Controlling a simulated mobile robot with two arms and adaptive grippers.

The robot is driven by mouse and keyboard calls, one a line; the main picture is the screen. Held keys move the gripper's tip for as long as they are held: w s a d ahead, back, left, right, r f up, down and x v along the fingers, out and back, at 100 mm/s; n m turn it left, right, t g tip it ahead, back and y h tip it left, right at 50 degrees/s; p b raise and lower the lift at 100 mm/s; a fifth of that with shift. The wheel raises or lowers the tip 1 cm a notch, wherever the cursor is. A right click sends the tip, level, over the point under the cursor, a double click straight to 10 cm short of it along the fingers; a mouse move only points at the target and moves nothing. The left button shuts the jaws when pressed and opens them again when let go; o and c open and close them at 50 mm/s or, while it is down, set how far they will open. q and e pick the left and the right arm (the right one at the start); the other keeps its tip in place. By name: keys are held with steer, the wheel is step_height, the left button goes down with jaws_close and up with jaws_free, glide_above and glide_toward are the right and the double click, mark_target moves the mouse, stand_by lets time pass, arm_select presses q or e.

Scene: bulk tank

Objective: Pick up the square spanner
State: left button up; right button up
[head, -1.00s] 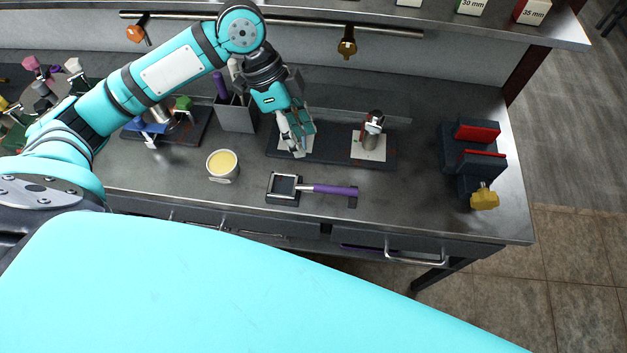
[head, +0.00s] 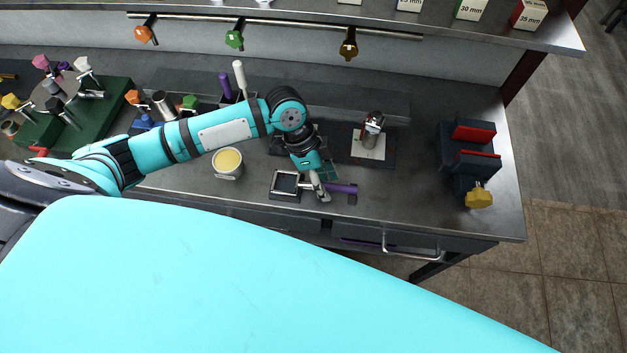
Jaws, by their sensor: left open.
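A tool with a purple handle (head: 343,188) lies flat near the front of the bench; it looks like the square spanner. Its left end rests at a small black square tray (head: 286,197), and its right end is by a small dark support. My left gripper (head: 322,191) is open, pointing down over the tool's middle. The gripper hides part of the shaft and the left part of the handle. I cannot tell whether the fingers touch the tool. My right gripper is out of view.
A cup of yellow stuff (head: 228,164) stands left of the tray. Behind is a dark plate with a metal fitting (head: 372,130) on a white square. A dark vice with red jaws (head: 474,144) stands at the right. The front bench between tool and vice is clear.

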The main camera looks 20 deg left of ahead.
arm_select(q)
steer(key=shift+f, duration=0.1)
steer(key=shift+c, duration=0.3)
jaws_close()
steer(key=shift+r, duration=0.2)
steer(key=shift+r, duration=0.25)
steer(key=shift+s+r+b, duration=0.15)
steer(key=shift+r+b, duration=0.3)
steer(key=shift+r, duration=0.2)
steer(key=shift+s+r+b, duration=0.15)
steer(key=shift+r+b, duration=0.25)
steer(key=shift+r, duration=0.2)
steer(key=s+r+b, duration=0.1)
steer(key=s+b, duration=0.1)
steer(key=s, duration=1.3)
steer(key=shift+s+r+b, duration=0.2)
steer(key=shift+r+b, duration=0.1)
steer(key=shift+r, duration=0.05)
